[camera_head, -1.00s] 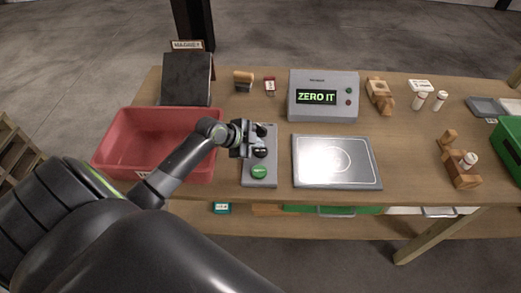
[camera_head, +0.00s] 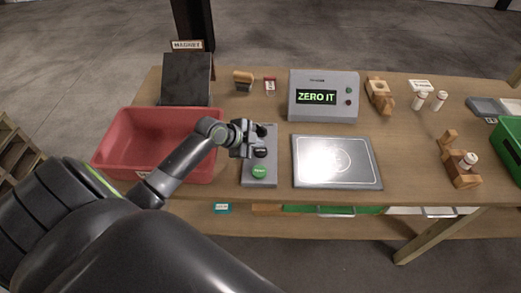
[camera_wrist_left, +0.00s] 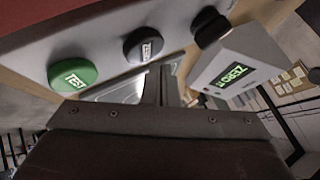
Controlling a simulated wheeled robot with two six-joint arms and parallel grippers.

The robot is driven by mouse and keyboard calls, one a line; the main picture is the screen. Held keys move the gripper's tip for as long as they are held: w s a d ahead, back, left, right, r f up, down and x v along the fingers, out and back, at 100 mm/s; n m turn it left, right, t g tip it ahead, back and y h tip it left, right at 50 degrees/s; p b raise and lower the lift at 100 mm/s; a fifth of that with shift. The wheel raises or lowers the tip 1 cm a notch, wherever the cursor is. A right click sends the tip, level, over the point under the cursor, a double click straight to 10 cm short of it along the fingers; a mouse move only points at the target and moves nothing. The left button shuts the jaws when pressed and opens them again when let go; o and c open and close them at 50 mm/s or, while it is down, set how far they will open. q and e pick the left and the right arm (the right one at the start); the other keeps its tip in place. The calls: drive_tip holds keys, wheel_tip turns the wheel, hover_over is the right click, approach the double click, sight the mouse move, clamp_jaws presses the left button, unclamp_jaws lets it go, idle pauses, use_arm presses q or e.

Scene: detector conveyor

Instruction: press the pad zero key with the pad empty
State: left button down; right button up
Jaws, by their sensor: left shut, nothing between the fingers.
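The grey key panel (camera_head: 260,181) stands on the bench between the red bin and the pad. It carries a green TEST key (camera_head: 259,171), a middle black key (camera_head: 260,153) and a far black key (camera_head: 262,130). In the left wrist view the middle black key (camera_wrist_left: 143,45) bears small white lettering too blurred to read surely. My left gripper (camera_head: 251,138) is shut and empty at the panel's far half; its fingertips (camera_wrist_left: 160,82) show near the keys. I cannot tell whether they touch one. The pad (camera_head: 310,177) is a bare grey plate. My right gripper is not in view.
The display box (camera_head: 324,82) behind the pad reads ZERO IT. The red bin (camera_head: 121,154) stands left, under my left arm. A dark magnet stand (camera_head: 186,78) is behind it. Wooden holders (camera_head: 380,95) and white bottles (camera_head: 419,101) stand right.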

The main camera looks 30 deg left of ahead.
sight(258, 152)
use_arm(q)
drive_tip(key=shift+f, duration=0.15)
drive_tip(key=shift+f+b, duration=0.3)
drive_tip(key=shift+b, duration=0.05)
drive_tip(key=shift+f+b, duration=0.4)
drive_tip(key=shift+f, duration=0.1)
idle(0.7)
drive_tip(key=shift+r, duration=0.15)
drive_tip(key=shift+r+p, duration=0.75)
wheel_tip(258, 152, up, 5)
drive_tip(key=p, duration=0.4)
